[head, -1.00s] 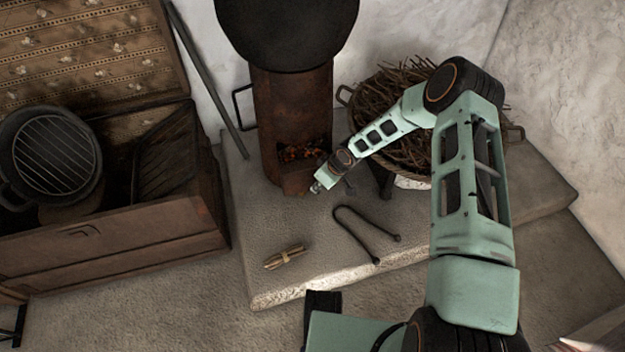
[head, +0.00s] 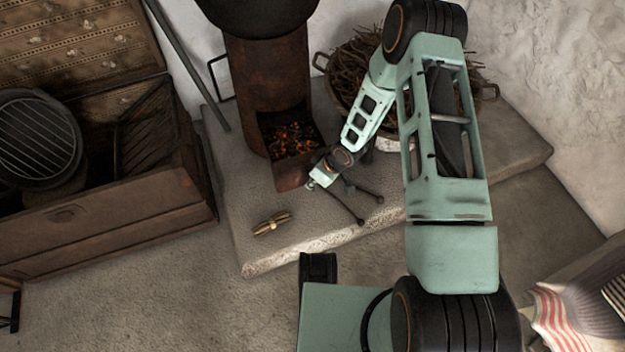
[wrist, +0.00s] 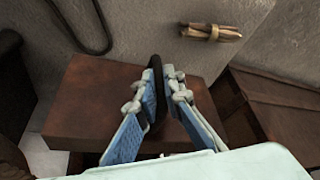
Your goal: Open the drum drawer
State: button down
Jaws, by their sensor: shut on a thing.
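The drum (head: 268,85) is a rusty brown upright cylinder with a dark round top, seen in the head view. Its drawer (head: 290,176) stands out at the base towards my gripper, with glowing embers (head: 291,138) showing in the opening behind its front. In the wrist view the drawer front (wrist: 90,112) is a rusty brown panel with a dark upright handle (wrist: 156,75). My gripper (head: 312,183) is at the drawer front. In the wrist view my gripper (wrist: 165,92) has its blue-padded fingers on either side of the handle, shut on it.
Tongs (head: 371,197) and a tied stick bundle (head: 271,223) lie on the stone hearth (head: 310,232). A basket of twigs (head: 349,67) stands right of the drum. An open wooden chest (head: 120,220) with a grill pot (head: 38,140) is at left.

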jog(key=c, duration=2)
grip_release()
jog(key=shift+c, duration=0.2)
jog(key=v, duration=1.2)
